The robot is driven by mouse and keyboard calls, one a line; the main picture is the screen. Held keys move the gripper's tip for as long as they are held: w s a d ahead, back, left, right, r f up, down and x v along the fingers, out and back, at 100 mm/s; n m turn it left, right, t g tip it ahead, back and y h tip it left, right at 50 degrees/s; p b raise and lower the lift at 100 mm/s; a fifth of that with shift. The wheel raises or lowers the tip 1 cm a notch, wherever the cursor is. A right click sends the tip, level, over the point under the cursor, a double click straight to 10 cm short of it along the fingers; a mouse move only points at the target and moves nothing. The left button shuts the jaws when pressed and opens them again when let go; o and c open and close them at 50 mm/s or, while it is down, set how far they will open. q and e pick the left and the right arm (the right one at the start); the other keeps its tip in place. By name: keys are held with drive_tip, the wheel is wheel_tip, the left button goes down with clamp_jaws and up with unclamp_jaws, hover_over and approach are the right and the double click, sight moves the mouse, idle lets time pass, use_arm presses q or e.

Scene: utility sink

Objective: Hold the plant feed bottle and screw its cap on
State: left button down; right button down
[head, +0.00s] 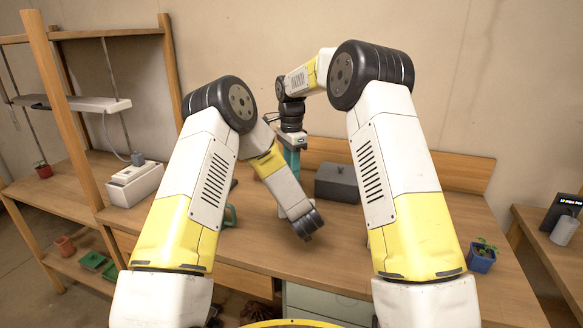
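A teal upright object (292,160), which looks like the plant feed bottle, stands at the middle of the bench, partly behind my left forearm. My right gripper (292,140) points down directly over its top. The fingers are too small and covered to tell whether they are open, shut or touching it. My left forearm crosses in front and ends in a black wrist low over the bench. My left gripper is hidden. I cannot make out the cap.
A dark grey box (337,182) stands right of the teal object. A blue pot with a seedling (481,257) is at the bench's right. A green-handled item (231,214) is partly hidden by my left arm. A white box (134,184) is at the left. The front-middle bench is clear.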

drive_tip(key=m, duration=0.6)
drive_tip(key=shift+a+m, duration=0.1)
drive_tip(key=shift+m, duration=0.3)
drive_tip(key=m, duration=0.5)
drive_tip(key=shift+w, duration=0.15)
drive_tip(key=m, duration=0.8)
drive_tip(key=f+m, duration=0.1)
drive_tip(key=shift+d+m, duration=0.25)
drive_tip(key=shift+m, duration=0.15)
drive_tip(key=shift+r+m, duration=0.35)
drive_tip(key=shift+m, duration=0.25)
drive_tip(key=c, duration=1)
unclamp_jaws()
drive_tip(key=shift+w, duration=0.1)
